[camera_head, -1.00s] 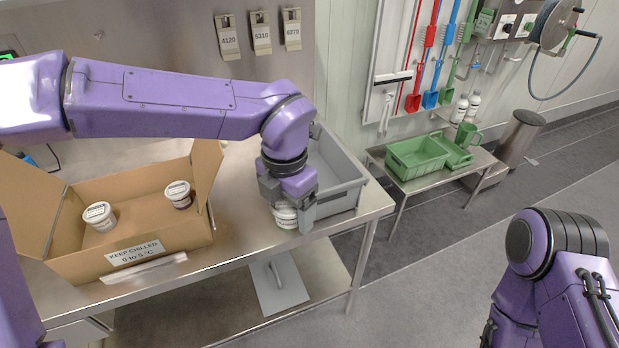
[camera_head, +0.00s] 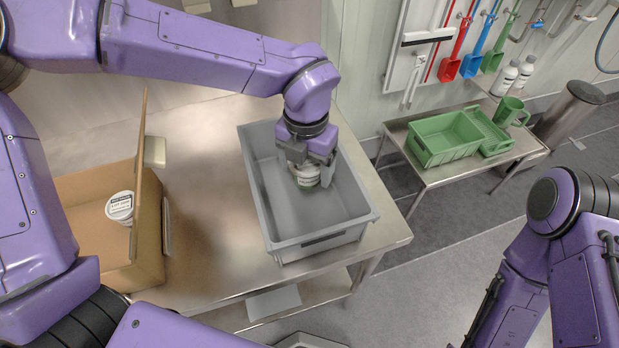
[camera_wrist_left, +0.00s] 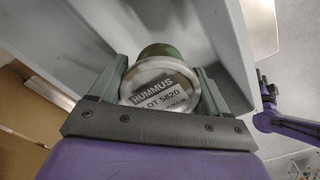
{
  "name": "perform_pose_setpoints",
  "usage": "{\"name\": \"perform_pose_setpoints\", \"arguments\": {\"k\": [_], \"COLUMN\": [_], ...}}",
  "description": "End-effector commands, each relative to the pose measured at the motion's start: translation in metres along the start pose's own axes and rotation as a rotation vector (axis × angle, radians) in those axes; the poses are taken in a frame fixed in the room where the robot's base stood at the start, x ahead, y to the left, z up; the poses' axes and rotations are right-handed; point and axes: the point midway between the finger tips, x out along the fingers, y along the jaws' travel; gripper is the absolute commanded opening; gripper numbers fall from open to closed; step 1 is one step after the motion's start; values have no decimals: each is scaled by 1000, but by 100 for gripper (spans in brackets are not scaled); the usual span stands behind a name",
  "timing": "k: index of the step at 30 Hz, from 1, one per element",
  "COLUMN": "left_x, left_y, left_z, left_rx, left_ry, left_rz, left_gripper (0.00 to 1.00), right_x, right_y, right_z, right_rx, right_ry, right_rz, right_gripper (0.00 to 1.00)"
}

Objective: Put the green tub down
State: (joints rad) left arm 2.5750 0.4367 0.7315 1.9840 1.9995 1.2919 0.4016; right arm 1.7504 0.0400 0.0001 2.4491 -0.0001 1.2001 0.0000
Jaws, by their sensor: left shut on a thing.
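My left gripper (camera_head: 309,170) is shut on the green tub (camera_head: 306,181), a small round tub with a pale lid. The wrist view shows the lid (camera_wrist_left: 160,84) between the fingers, labelled HUMMUS, and green tub wall behind it. The gripper holds the tub over the inside of a grey crate (camera_head: 322,241) on the steel table. I cannot tell whether the tub touches the crate floor. My right arm shows at the lower right, but its gripper is out of view.
A cardboard box (camera_head: 148,230) with another white-lidded tub (camera_head: 120,207) stands on the steel table (camera_head: 205,170), left of the crate. A side table at the right holds a green crate (camera_head: 443,140) and a green jug (camera_head: 509,110). The rest of the grey crate looks empty.

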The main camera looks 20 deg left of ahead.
Motion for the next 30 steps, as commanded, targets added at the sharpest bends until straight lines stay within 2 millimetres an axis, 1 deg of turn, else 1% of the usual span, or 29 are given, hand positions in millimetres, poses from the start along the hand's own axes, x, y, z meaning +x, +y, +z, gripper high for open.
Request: {"name": "perform_pose_setpoints", "arguments": {"k": [2,5,8,12,14,16,22,27,28,29,30], "left_x": [16,37,52,79,88,92,93,98,97,97,97], "left_y": [0,1,1,2,1,1,0,0,0,0,0], "left_z": [-5,-6,-3,0,1,1,1,1,1,1,1], "left_rx": [2,-1,-1,0,0,1,2,1,1,1,2], "left_ry": [4,1,2,5,5,4,3,4,4,4,4], "left_rz": [3,3,1,2,1,0,0,-1,-1,-1,-1], "left_gripper": [22,22,22,22,22,22,22,22,86,96,100], "right_x": [-4,-7,-8,-11,-11,-11,-10,-7,-8,-8,-8], "right_y": [1,1,1,2,1,1,1,1,1,1,1], "right_z": [-1,-2,-2,-4,-4,-4,-4,-2,-3,-3,-3], "right_rx": [0,-1,-1,-1,0,0,0,0,0,0,0], "right_ry": [-1,-2,-2,-2,-2,-1,-1,-1,-1,-1,-1], "right_rz": [1,1,1,1,1,1,1,1,1,1,1], "right_gripper": [43,43,43,43,43,43,43,43,43,43,43]}}
